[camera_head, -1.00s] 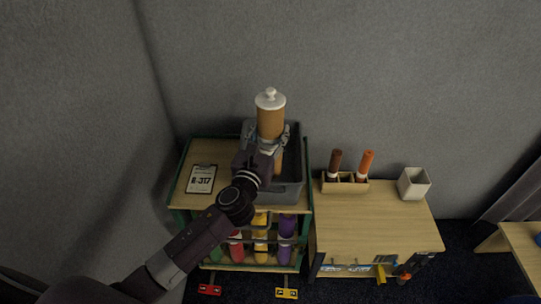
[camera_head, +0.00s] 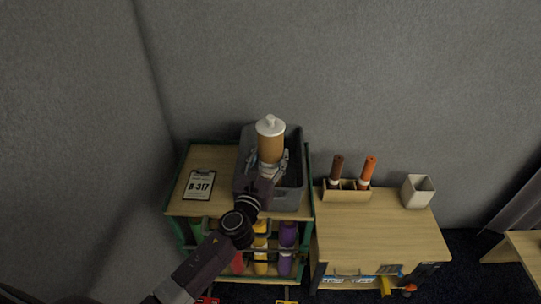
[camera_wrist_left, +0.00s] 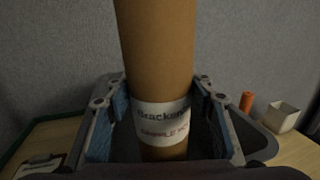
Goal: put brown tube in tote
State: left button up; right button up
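The brown tube (camera_head: 271,148) with a white knobbed cap stands roughly upright in the grey tote (camera_head: 296,197). Its lower end is hidden by my gripper and the tote wall. In the left wrist view the tube (camera_wrist_left: 160,60) carries a white label and rises between my finger pads. My left gripper (camera_head: 270,164) is around the tube, low over the tote. Its blue pads (camera_wrist_left: 165,115) stand on both sides of the tube, with narrow gaps visible beside the label. My right gripper is not in view.
The tote sits on a green-framed rack with a B-317 card (camera_head: 199,185) and several coloured tubes below. A lower wooden table (camera_head: 375,235) to the right bears a holder (camera_head: 346,195) with dark brown and orange tubes and a white square cup (camera_head: 418,191).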

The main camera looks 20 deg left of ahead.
pick_arm(q)
jog(key=o, duration=0.4)
jog(key=shift+o, duration=0.2)
jog(key=shift+r, duration=0.25)
jog(key=s, duration=1.2)
jog(key=shift+d+p, duration=0.1)
jog(key=shift+p, duration=0.2)
